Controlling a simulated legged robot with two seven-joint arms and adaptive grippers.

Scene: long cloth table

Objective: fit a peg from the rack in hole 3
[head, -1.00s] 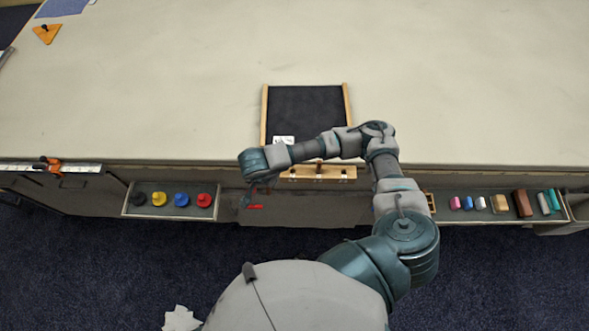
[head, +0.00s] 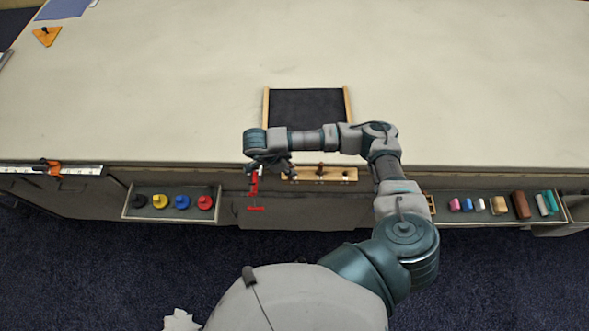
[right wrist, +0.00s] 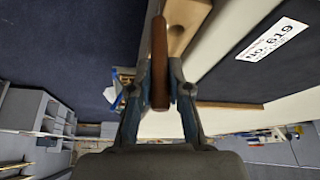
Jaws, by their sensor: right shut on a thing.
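My right gripper (head: 270,166) is at the table's front edge, beside the left end of a light wooden strip (head: 333,175) with marked holes. In the right wrist view the right gripper (right wrist: 160,90) is shut on a brown rounded peg (right wrist: 159,50). The wooden strip (right wrist: 183,25) is close beside this peg in that view. In the head view the held peg is too small and covered to make out. A dark brown peg (head: 320,169) stands upright at the middle of the strip. The hole numbers are too small to read. My left gripper is not in view.
A red clamp (head: 254,188) hangs at the table edge just left of the strip. A dark tray (head: 307,105) with wooden sides lies behind it. A left shelf (head: 128,213) holds coloured knobs; a right shelf (head: 465,220) holds several blocks. The tabletop is mostly clear.

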